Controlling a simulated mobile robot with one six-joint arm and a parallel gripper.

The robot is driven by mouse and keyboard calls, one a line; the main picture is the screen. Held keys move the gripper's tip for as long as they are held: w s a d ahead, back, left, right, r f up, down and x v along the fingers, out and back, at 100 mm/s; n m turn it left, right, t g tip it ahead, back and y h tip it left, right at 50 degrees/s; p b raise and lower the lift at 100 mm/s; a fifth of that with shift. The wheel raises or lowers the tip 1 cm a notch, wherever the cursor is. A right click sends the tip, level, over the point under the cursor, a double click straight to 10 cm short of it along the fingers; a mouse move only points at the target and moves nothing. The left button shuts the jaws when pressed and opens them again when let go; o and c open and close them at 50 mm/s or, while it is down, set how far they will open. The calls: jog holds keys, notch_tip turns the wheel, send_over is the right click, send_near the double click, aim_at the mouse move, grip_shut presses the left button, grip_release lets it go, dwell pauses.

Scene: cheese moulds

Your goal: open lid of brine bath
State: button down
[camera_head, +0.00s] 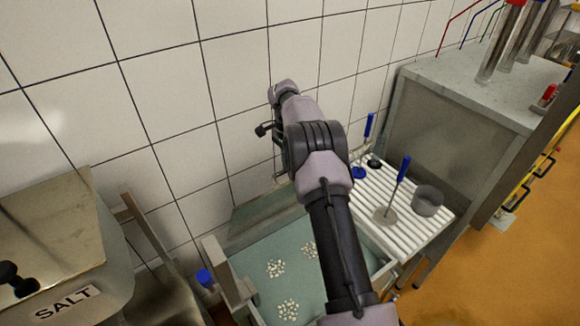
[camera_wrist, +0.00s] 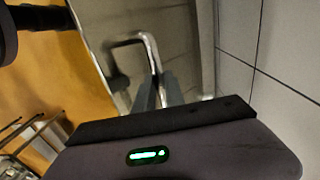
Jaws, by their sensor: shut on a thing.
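The brine bath (camera_head: 228,272) is an open tank in the head view, with greenish liquid and several clusters of white grains visible inside. A grey-green panel (camera_head: 262,217), apparently its lid, stands raised along the tiled wall side. In the wrist view the lid (camera_wrist: 186,38) is a shiny steel sheet with a bent bar handle (camera_wrist: 128,42). My gripper (camera_wrist: 158,88) is shut on the lower end of that handle. In the head view my arm reaches over the bath towards the wall, and its links hide part of the bath; my fingertips are not clear there.
A white slatted rack (camera_head: 400,235) holding blue-handled tools and a grey mould (camera_head: 428,200) adjoins the bath's right side. A steel SALT bin (camera_head: 60,245) stands at left. A grey cabinet (camera_head: 440,125) stands at right. The tiled wall (camera_head: 225,80) is close behind my wrist.

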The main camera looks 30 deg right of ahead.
jog(key=shift+f, duration=0.15)
jog(key=c, duration=1.6)
grip_release()
jog(key=shift+w, duration=0.1)
jog(key=shift+o, duration=1)
jog(key=shift+w+f, duration=0.1)
jog(key=shift+w, duration=0.15)
jog(key=shift+s, duration=0.2)
jog(key=shift+r, duration=0.4)
notch_tip(320, 180, up, 17)
jog(key=w+p, duration=0.1)
jog(key=p, duration=0.7)
jog(key=shift+w+f, duration=0.15)
jog(key=shift+w, duration=0.05)
